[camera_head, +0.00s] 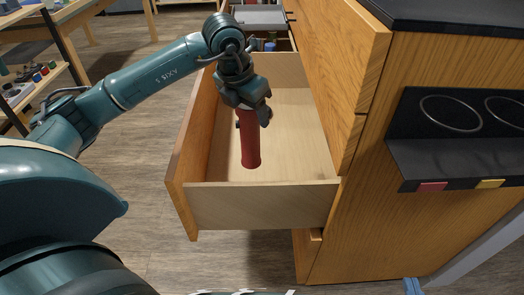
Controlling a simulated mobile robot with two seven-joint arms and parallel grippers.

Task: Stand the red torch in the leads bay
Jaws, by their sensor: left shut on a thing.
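The red torch (250,145) hangs upright, its lower end over the inside of an open wooden drawer (262,205). My left gripper (250,108) is shut on the torch's upper end, which the fingers partly hide. Whether the torch's lower end touches the drawer floor I cannot tell. The part of the drawer that shows is bare pale wood, with no dividers that I can make out. I see no bay marked for leads. My right gripper is not in view.
The wooden cabinet (440,235) with a dark top stands at right, bearing a black holder (450,165) with rings and coloured tabs. Another open drawer with items (268,44) lies behind. A shelf with small coloured things (30,85) stands at far left. Floor is clear between.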

